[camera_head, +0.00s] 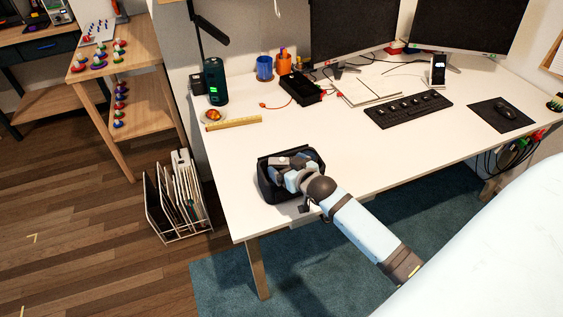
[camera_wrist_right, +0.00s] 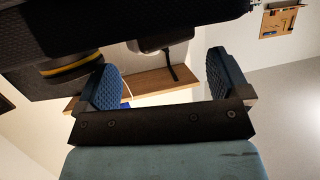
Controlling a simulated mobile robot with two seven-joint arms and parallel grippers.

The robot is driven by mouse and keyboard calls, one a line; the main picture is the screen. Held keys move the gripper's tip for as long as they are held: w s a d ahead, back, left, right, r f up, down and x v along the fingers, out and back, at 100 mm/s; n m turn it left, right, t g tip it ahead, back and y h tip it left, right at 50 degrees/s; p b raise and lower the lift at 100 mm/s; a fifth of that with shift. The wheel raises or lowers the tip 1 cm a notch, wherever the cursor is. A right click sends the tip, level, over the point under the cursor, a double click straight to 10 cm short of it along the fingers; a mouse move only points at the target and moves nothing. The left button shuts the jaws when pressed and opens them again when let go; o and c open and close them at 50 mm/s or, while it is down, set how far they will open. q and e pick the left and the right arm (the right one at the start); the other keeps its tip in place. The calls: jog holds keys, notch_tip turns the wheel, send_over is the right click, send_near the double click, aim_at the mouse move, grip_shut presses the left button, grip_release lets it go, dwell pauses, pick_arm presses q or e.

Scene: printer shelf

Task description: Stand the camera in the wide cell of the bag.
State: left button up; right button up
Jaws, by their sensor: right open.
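The black bag (camera_head: 265,183) sits at the near left part of the white desk, open at the top. My right gripper (camera_head: 287,166) is over the bag's opening and hides much of its inside. In the right wrist view my right gripper (camera_wrist_right: 161,76) has its two blue pads wide apart with nothing held between them. A dark textured body, seemingly the camera (camera_wrist_right: 190,12), fills the top of that view just past the fingertips, with a gold-ringed lens at the left. Which cell it is in cannot be told. My left gripper is not in view.
The desk right of the bag is clear.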

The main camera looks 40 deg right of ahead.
jog(key=v, duration=0.7)
jog(key=s+a+f+n+g+y, duration=0.1)
jog(key=s+a+f+y, duration=0.1)
jog(key=s+a+f, duration=0.3)
jog(key=s+a+f+n+g+y, duration=0.1)
jog(key=s+a+f+n+g, duration=0.1)
jog(key=s+a+f, duration=0.4)
jog(key=s+a, duration=0.5)
jog(key=a, duration=0.1)
jog(key=shift+s+n+y, duration=0.3)
jog(key=shift+y, duration=0.1)
jog(key=shift+f, duration=0.1)
